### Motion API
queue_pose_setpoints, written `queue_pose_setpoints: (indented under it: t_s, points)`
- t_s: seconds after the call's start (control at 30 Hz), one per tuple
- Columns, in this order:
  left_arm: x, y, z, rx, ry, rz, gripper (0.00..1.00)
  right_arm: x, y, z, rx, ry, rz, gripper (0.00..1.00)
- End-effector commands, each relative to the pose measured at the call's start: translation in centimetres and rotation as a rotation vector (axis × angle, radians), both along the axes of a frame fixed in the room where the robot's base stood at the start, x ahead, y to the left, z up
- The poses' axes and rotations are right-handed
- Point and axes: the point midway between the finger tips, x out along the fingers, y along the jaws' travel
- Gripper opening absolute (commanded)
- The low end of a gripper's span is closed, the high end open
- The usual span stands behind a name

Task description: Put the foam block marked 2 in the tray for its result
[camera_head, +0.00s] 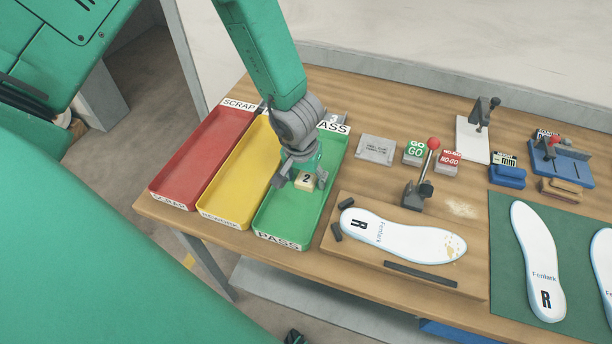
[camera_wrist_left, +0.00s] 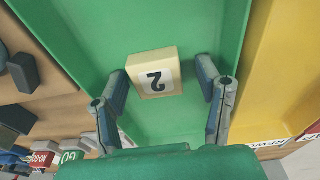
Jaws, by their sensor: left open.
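The foam block marked 2 (camera_head: 306,180) is small and cream-coloured, with a black 2 on a white label. It lies in the green PASS tray (camera_head: 283,232); the left wrist view also shows the block (camera_wrist_left: 154,73) on the green tray floor (camera_wrist_left: 190,25). My left gripper (camera_head: 298,178) is over the green tray. Its two fingers (camera_wrist_left: 165,90) are spread, one on each side of the block, with gaps between them and it. The yellow REWORK tray (camera_head: 236,180) and the red SCRAP tray (camera_head: 192,160) stand to the left. My right gripper is not in view.
A white insole (camera_head: 400,238) lies on a wooden board right of the green tray. A red-knobbed clamp (camera_head: 420,185) stands behind it. Green GO (camera_head: 414,152) and red NO-GO (camera_head: 449,161) blocks sit at the back. A green mat (camera_head: 505,260) holds more insoles.

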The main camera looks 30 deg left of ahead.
Motion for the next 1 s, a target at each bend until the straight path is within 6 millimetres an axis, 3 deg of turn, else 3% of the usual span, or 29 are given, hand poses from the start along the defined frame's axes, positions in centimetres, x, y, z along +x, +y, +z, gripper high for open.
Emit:
queue_pose_setpoints:
  t_s: [0.17,0.63,0.8,1.0]
  points:
    - [-0.1,0.0,1.2,0.000,0.000,0.000,0.59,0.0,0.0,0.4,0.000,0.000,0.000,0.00]
    - [-1.4,-0.1,10.6,0.000,-0.002,0.000,0.59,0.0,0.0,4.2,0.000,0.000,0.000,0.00]
    - [-1.7,-0.2,11.9,0.000,0.000,0.001,0.59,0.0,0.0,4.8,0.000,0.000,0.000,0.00]
    - [-1.8,-0.2,12.2,0.000,0.001,0.001,0.59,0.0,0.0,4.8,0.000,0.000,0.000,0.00]
